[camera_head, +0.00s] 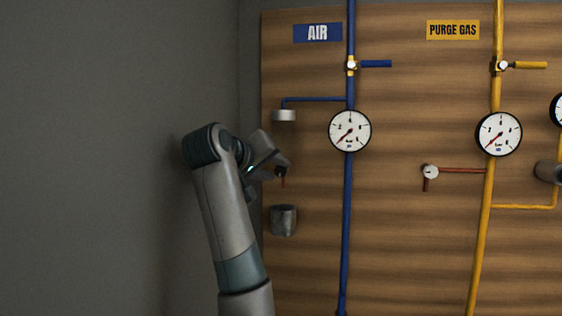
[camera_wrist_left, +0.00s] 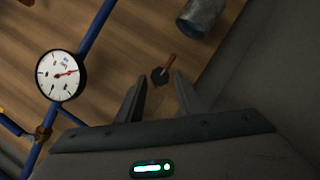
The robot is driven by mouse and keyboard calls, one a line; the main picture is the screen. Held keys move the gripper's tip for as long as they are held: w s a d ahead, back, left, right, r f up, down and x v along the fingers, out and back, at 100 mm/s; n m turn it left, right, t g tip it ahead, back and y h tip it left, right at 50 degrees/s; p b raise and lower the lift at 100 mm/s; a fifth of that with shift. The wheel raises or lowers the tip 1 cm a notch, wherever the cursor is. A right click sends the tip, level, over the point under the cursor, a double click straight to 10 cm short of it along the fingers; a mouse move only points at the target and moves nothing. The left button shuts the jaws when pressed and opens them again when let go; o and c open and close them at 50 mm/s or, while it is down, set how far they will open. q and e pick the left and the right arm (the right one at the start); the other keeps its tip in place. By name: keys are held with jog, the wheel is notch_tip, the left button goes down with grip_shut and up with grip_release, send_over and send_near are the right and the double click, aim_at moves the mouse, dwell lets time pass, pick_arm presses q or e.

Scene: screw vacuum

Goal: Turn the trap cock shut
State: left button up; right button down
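The trap cock (camera_head: 282,171) is a small dark body with a short red-brown handle below the blue AIR line's side branch. In the head view its handle points down, towards the grey metal cup (camera_head: 284,220) beneath. In the left wrist view the cock (camera_wrist_left: 160,76) lies at the fingertips, its handle slanting up towards the cup (camera_wrist_left: 201,17). My left gripper (camera_wrist_left: 158,77) is open, with a finger on either side of the cock's line; I cannot tell if they touch it. In the head view my left wrist partly hides the gripper and its fingers. My right gripper is not in view.
A silver cap (camera_head: 284,115) on the blue branch sits above the cock. The AIR gauge (camera_head: 350,131) and blue pipe (camera_head: 348,220) stand to the right. Further right are the yellow PURGE GAS pipe (camera_head: 481,235) and a red-handled fitting (camera_head: 430,172). A grey wall (camera_head: 110,150) is at left.

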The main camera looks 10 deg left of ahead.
aim_at(279, 169)
pick_arm(q)
jog(key=p+x, duration=0.1)
jog(key=x, duration=0.2)
jog(key=shift+w+p, duration=0.15)
jog(key=shift+p, duration=0.15)
jog(key=shift+w+d+f, duration=0.15)
jog(key=shift+w+f, duration=0.05)
jog(key=shift+w, duration=0.15)
jog(key=shift+c, duration=0.5)
jog(key=c, duration=0.7)
